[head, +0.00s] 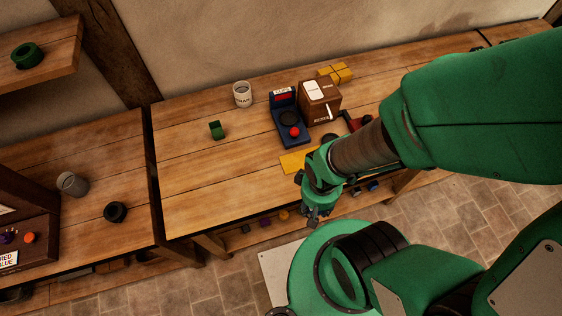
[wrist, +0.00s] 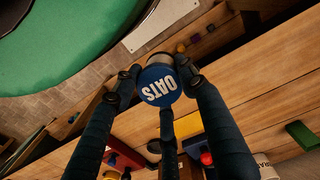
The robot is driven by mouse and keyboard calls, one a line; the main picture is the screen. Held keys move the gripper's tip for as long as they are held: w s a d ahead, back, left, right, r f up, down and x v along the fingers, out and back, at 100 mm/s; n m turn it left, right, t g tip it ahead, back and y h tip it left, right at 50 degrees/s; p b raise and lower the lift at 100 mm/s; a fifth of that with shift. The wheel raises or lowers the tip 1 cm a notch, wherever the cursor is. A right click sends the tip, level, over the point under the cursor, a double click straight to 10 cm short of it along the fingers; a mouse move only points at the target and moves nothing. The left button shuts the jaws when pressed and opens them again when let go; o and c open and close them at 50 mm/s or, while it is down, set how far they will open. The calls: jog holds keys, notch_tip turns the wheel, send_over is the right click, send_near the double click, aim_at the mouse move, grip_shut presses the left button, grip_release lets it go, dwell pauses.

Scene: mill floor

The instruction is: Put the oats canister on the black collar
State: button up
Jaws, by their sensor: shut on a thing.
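The oats canister (wrist: 160,84) shows in the wrist view with its blue, round OATS-lettered end toward the camera. My gripper (wrist: 158,82) is shut on it, with the dark fingers around its sides. In the head view my gripper (head: 314,212) hangs at the front edge of the middle bench; I cannot make out the canister there. The black collar (head: 115,212) is a dark ring lying on the left bench in the head view, well to the left of my gripper and apart from it. Nothing is seen on it.
A grey cup (head: 72,184) stands behind the black collar, left of it. A brown box (head: 22,240) with knobs is at far left.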

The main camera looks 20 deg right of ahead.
dwell(0.4)
jog(key=shift+w+a+r, duration=0.15)
jog(key=shift+w+a, duration=0.15)
jog(key=shift+w, duration=0.25)
jog(key=w+a+r+n+p, duration=0.1)
jog(key=w+a+r+n, duration=0.15)
jog(key=w+a, duration=0.7)
jog(key=w+a+r+n, duration=0.1)
jog(key=w+a+n, duration=0.35)
jog(key=a, duration=0.75)
jog(key=s+a+n, duration=0.2)
jog(key=a, duration=2.7)
jog(key=shift+a+f+n+g+h+p, duration=0.35)
jog(key=shift+n+g+h+p, duration=0.05)
jog(key=shift+w, duration=0.1)
jog(key=w+a+f, duration=0.1)
jog(key=w+a, duration=0.8)
jog(key=a, duration=0.4)
jog(key=shift+f, duration=0.25)
